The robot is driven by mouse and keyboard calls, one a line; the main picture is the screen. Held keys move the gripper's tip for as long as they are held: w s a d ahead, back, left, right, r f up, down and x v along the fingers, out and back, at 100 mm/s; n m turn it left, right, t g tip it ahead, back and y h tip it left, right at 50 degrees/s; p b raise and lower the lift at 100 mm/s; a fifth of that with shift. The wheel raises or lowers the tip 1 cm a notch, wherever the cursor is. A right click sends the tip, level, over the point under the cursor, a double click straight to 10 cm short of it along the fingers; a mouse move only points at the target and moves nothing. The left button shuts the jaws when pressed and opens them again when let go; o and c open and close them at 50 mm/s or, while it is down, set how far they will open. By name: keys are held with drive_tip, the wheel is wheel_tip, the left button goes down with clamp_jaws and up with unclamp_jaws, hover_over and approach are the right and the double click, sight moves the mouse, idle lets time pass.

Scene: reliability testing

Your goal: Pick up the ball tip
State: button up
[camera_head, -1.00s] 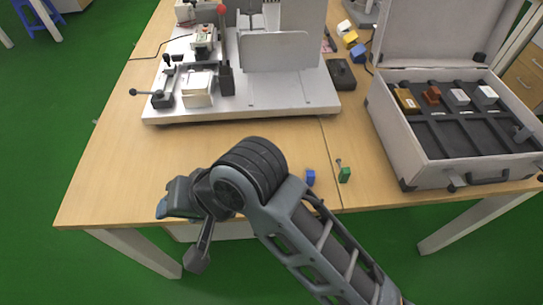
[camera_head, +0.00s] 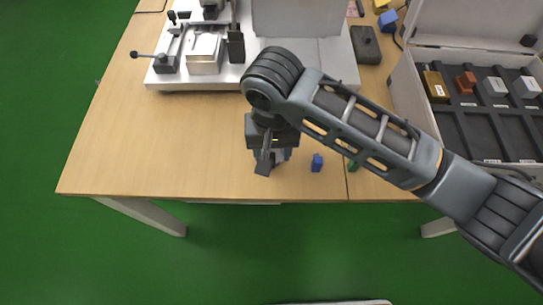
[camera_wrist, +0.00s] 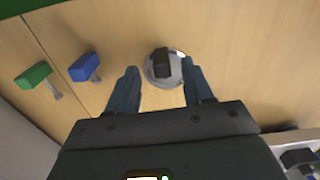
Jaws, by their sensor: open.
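My gripper (camera_head: 272,157) is open and points down over the front of the table; its fingers also show in the wrist view (camera_wrist: 160,68). Between the fingertips in the wrist view is a round silver piece with a black block on top (camera_wrist: 162,66); I see no grip on it. A blue block with a short metal shank (camera_wrist: 85,67) lies left of the fingers, and it shows right of my gripper in the head view (camera_head: 317,162). A green block with a metal shank (camera_wrist: 35,76) lies further left, partly behind my arm in the head view (camera_head: 352,166). I cannot tell which piece is the ball tip.
The wooden table (camera_head: 150,150) is clear left of my gripper. A white fixture base (camera_head: 215,78) stands behind. An open case (camera_head: 480,130) with several small blocks is at the right, close to my arm. A dark box (camera_head: 366,45) stands between them.

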sight(271, 155)
drive_tip(key=shift+w+a+f, duration=0.1)
drive_tip(key=shift+w+f, duration=0.05)
drive_tip(key=shift+f, duration=1.6)
drive_tip(key=shift+c, duration=0.5)
clamp_jaws()
